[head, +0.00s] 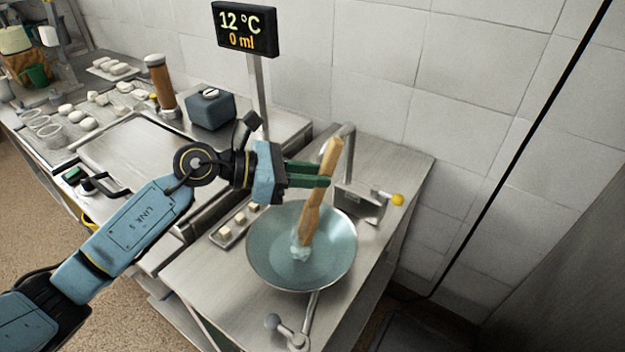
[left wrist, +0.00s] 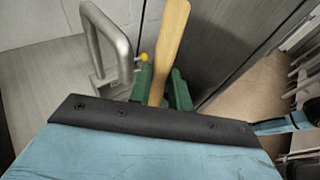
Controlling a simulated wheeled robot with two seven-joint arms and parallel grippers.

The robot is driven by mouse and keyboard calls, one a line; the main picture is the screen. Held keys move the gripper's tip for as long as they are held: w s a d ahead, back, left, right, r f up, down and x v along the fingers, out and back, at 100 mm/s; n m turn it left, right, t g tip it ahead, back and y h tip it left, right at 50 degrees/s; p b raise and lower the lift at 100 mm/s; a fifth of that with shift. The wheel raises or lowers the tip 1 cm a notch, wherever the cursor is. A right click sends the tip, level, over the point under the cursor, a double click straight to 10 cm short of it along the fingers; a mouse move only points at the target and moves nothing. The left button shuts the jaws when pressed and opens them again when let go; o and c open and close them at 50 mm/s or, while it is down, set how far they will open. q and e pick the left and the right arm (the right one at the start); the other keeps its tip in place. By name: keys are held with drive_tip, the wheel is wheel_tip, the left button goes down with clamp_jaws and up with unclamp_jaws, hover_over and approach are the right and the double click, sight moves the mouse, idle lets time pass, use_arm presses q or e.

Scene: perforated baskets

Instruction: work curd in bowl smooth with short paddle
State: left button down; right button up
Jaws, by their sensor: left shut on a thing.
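The short wooden paddle (head: 315,205) stands tilted in the blue-green bowl (head: 262,262), its lower end down at the bowl's floor. A small pale, whitish lump of curd (head: 300,251) shows at the paddle's foot. My left gripper (head: 322,176) is shut on the upper part of the paddle, above the bowl's back rim. In the left wrist view the paddle (left wrist: 171,45) stands between the two green fingers (left wrist: 160,90); the bowl is not seen there. My right gripper is not in view.
A metal spout (head: 347,150) with a yellow-knobbed valve (head: 397,199) stands behind the bowl, close to the gripper. A lever (head: 299,340) sits at the front. A display (head: 245,29) reads 12 °C and 0 ml. A small tray of cubes (head: 238,228) lies left of the bowl.

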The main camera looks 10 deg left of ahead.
use_arm(q)
drive_tip(key=shift+s+d+p, duration=0.25)
drive_tip(key=shift+s+p, duration=0.35)
drive_tip(key=shift+s, duration=0.1)
drive_tip(key=shift+s+r, duration=0.1)
drive_tip(key=shift+w+a+f+b, duration=0.1)
drive_tip(key=shift+w+a+b, duration=0.05)
drive_tip(key=shift+w+b, duration=0.3)
drive_tip(key=shift+w+a+f+b, duration=0.15)
drive_tip(key=shift+w+b, duration=0.15)
drive_tip(key=shift+w, duration=0.15)
drive_tip(key=shift+s+r, duration=0.1)
drive_tip(key=shift+s, duration=0.1)
